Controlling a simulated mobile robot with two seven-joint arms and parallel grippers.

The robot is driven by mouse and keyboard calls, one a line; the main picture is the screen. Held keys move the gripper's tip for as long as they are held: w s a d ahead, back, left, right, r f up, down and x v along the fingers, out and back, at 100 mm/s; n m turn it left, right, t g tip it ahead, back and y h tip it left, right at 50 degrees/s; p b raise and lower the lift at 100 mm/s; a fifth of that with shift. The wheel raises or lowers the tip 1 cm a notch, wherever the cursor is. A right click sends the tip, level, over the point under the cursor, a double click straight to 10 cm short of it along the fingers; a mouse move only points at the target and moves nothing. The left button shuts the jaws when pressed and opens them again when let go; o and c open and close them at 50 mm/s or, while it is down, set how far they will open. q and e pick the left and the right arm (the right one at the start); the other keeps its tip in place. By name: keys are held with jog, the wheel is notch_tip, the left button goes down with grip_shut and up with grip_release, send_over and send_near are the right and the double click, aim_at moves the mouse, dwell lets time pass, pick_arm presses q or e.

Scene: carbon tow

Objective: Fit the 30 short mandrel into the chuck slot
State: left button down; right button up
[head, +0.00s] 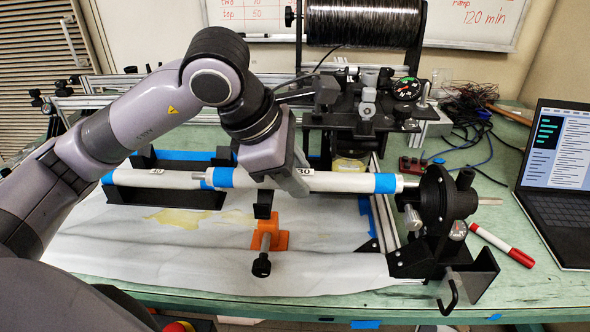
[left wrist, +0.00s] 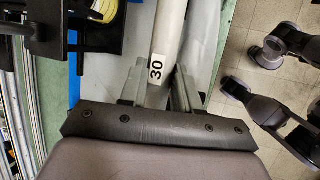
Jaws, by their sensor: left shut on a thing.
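The 30 short mandrel (head: 340,182) is a white tube with blue tape at both ends and a "30" label. My left gripper (head: 292,184) is shut on it near the middle and holds it roughly level. In the left wrist view the mandrel (left wrist: 171,28) lies between the two fingers (left wrist: 158,88), with its label just beyond them. The black round chuck (head: 437,198) stands at the mandrel's right end. The metal end pin reaches the chuck's left face; I cannot tell whether it sits in the slot. My right gripper is not in view.
Another white mandrel (head: 150,180) lies on a black cradle (head: 165,202) at left, close to the held one's left end. A red marker (head: 502,246) and a laptop (head: 555,160) are at right.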

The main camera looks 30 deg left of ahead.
pick_arm(q)
jog(key=shift+r, duration=0.1)
dwell(0.3)
dwell(0.4)
jog(key=shift+b, duration=0.4)
dwell(0.7)
dwell(0.5)
jog(key=shift+f+b, duration=0.2)
jog(key=shift+b, duration=0.2)
jog(key=shift+f+b, duration=0.55)
jog(key=shift+b, duration=0.1)
